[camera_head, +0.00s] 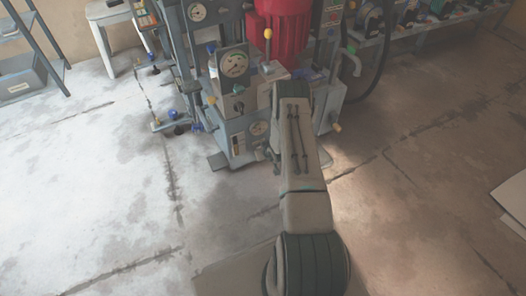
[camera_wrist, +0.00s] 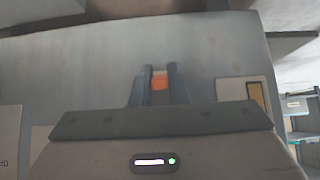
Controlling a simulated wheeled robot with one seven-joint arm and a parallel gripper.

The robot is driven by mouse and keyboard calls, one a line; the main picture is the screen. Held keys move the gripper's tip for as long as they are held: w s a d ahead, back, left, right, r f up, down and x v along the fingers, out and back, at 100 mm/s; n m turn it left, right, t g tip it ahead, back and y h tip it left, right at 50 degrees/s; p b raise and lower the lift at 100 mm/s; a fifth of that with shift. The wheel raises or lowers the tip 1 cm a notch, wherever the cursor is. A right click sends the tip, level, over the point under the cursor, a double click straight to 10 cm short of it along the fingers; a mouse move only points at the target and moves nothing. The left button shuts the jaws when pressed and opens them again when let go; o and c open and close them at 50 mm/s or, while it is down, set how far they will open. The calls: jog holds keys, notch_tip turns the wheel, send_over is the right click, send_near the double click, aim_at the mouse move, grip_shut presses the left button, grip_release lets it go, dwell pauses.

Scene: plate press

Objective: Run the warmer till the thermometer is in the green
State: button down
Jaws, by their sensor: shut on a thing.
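My gripper (camera_wrist: 159,84) is shut on a small orange piece (camera_wrist: 160,81), seen between its two fingers in the wrist view. The piece stands in front of a plain grey panel (camera_wrist: 80,75); whether it is fixed to the panel I cannot tell. In the head view my arm hides the gripper and the piece. Which part is the warmer I cannot tell.
A dark knob (camera_head: 238,107) sits below the dial. A lever with a yellow ball (camera_head: 268,33) stands beside a red cylinder (camera_head: 285,25). A white stool (camera_head: 108,14) is at the back left. The floor in front is clear.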

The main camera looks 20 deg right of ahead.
jog(key=shift+s+g, duration=0.1)
jog(key=shift+g, duration=0.2)
jog(key=c, duration=1.4)
grip_release()
jog(key=shift+r, duration=0.1)
jog(key=p+v, duration=0.5)
jog(key=v, duration=0.8)
jog(key=shift+s+r, duration=0.2)
jog(key=shift+r, duration=0.05)
